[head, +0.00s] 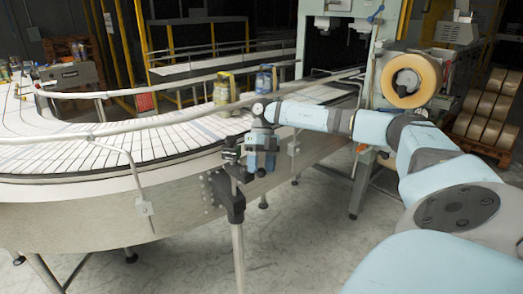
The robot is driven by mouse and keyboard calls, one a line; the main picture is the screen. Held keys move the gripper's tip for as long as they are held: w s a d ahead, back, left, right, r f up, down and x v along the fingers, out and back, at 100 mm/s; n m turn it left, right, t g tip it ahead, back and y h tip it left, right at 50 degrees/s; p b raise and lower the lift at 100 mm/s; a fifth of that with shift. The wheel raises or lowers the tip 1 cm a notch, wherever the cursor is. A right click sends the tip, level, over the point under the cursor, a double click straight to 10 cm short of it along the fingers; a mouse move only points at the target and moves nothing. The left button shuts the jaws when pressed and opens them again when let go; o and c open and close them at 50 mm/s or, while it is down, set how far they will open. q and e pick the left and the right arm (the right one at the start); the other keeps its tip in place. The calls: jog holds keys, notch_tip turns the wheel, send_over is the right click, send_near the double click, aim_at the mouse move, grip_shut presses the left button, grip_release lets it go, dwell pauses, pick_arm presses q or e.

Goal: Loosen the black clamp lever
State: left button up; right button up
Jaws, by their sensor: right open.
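A black clamp bracket (228,195) sits on the side of the curved conveyor, on top of a support leg. A small dark part (230,154) above it, beside the gripper, looks like the clamp lever, but it is too small to be sure. My right gripper (250,166) is open at the end of the arm reaching in from the right. It points down, just right of and very close to the dark part. I cannot tell whether they touch. The gripper hides part of the clamp area. My left gripper is not in view.
The curved white conveyor (110,140) has a guide rail (150,124) along its near edge. A machine with a tape roll (412,80) is at the right. The floor (300,235) in front is clear.

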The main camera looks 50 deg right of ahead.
jog(key=v, duration=1.1)
jog(key=shift+d+r, duration=0.2)
jog(key=shift+r, duration=0.15)
jog(key=shift+d, duration=0.1)
